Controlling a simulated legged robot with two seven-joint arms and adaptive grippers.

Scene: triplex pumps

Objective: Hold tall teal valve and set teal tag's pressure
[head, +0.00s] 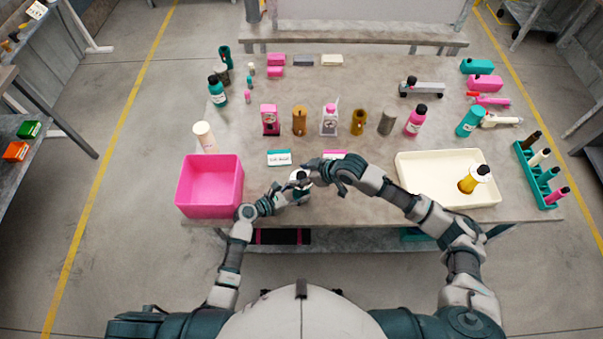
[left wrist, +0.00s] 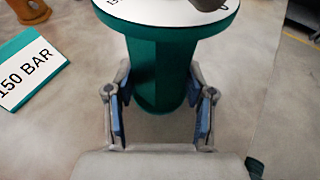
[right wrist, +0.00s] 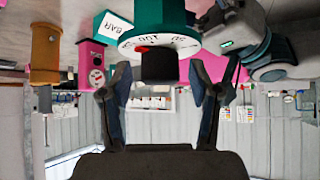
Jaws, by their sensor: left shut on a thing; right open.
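The tall teal valve shows in the left wrist view (left wrist: 160,65) as a teal column with a white dial on top. In the head view its white top (head: 299,176) is partly covered by my grippers. My left gripper (left wrist: 163,100) is shut on its column. My right gripper (right wrist: 160,78) is open, its fingers on either side of the dark knob (right wrist: 158,66); I cannot tell whether they touch it. A red pointer shows beside the knob. The teal tag (head: 279,157) lies behind the valve and reads 150 BAR in the left wrist view (left wrist: 28,68).
A pink bin (head: 210,190) stands left of the valve and a cream tray (head: 425,170) with a yellow valve (head: 474,179) stands right. A pink tag (head: 335,153) lies behind my right gripper. Several pumps, bottles and cylinders line the table's middle.

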